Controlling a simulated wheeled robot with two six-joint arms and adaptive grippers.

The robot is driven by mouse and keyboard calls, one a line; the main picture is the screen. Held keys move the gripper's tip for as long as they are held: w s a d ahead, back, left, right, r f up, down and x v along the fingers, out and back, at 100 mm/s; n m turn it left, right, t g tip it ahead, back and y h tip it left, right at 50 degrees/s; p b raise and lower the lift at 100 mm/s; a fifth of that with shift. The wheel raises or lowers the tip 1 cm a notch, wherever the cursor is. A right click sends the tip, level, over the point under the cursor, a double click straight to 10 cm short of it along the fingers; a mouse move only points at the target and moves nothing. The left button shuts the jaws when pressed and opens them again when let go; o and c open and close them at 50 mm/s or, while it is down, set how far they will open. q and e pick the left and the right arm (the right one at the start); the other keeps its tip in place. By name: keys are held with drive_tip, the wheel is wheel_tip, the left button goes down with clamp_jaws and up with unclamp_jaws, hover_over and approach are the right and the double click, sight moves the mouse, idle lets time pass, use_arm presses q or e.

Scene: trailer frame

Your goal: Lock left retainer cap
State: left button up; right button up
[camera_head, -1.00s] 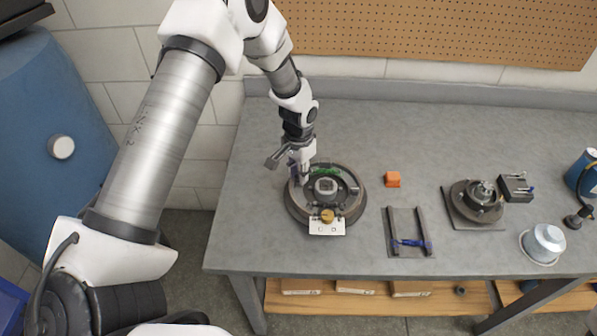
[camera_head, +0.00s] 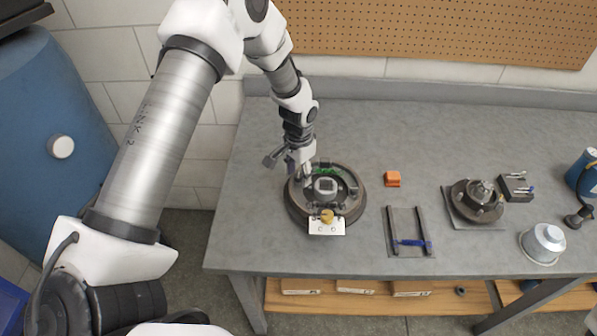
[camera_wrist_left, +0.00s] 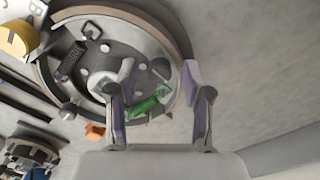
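A round brake assembly (camera_head: 352,207) lies on the left part of the bench, with a grey hub in its middle and a green spring (camera_head: 326,170) on its far side. My left gripper (camera_head: 302,173) points down over the assembly's left side. In the left wrist view, its two purple-padded fingers (camera_wrist_left: 155,78) are spread apart with nothing held between them. The green spring (camera_wrist_left: 150,103) shows between and below the fingertips, and a dark coil spring (camera_wrist_left: 70,62) lies farther left. I cannot make out the left retainer cap. My right gripper is out of view.
A white plate with a yellow knob (camera_head: 327,216) sits at the assembly's front edge. The back bench is clear.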

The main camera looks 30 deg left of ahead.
sight(299, 175)
use_arm(q)
drive_tip(key=shift+r, duration=0.1)
wheel_tip(299, 175, up, 12)
